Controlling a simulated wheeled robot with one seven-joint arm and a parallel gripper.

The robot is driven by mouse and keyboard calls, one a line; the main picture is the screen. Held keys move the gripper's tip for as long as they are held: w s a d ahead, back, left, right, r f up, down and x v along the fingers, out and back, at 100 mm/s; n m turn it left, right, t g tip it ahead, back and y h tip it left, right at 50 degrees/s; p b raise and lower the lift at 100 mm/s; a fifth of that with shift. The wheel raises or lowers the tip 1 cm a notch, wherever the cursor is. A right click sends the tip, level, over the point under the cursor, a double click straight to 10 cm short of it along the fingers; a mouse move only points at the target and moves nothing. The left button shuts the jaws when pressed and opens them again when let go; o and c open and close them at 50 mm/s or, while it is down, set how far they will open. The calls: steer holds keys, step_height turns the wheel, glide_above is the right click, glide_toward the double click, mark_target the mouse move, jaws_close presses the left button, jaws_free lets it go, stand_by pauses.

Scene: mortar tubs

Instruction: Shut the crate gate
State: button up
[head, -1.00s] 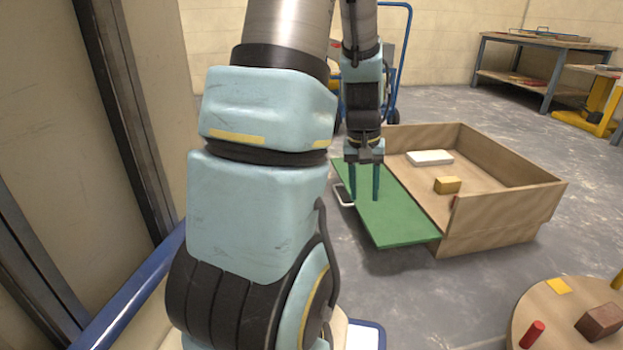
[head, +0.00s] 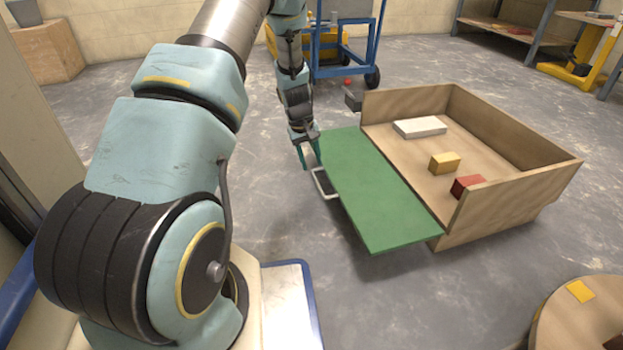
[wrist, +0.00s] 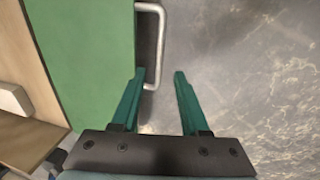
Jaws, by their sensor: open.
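The crate gate (head: 375,195) is a green panel, folded down open along the left side of the wooden crate (head: 500,215). A pale metal handle (head: 324,184) sticks out from its outer edge. My gripper (head: 310,160) is open beside the outer edge, near the far end of the handle. In the wrist view my gripper (wrist: 160,74) has the handle's near end beside its left fingertip; I cannot tell whether they touch.
The crate holds a white block (head: 420,127), a yellow block (head: 444,163) and a red block (head: 467,186). A round wooden table (head: 565,320) stands at the lower right. A blue cart (head: 343,50) stands behind. Floor left of the gate is clear.

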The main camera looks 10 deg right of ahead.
mark_target(316, 182)
steer(key=f+b, duration=0.1)
steer(key=f, duration=0.1)
steer(key=d+f+b, duration=0.1)
steer(key=f, duration=0.1)
steer(key=f+b, duration=0.1)
steer(key=f, duration=0.1)
steer(key=shift+d+f, duration=0.25)
steer(key=shift+f, duration=0.1)
jaws_close()
stand_by(1.1)
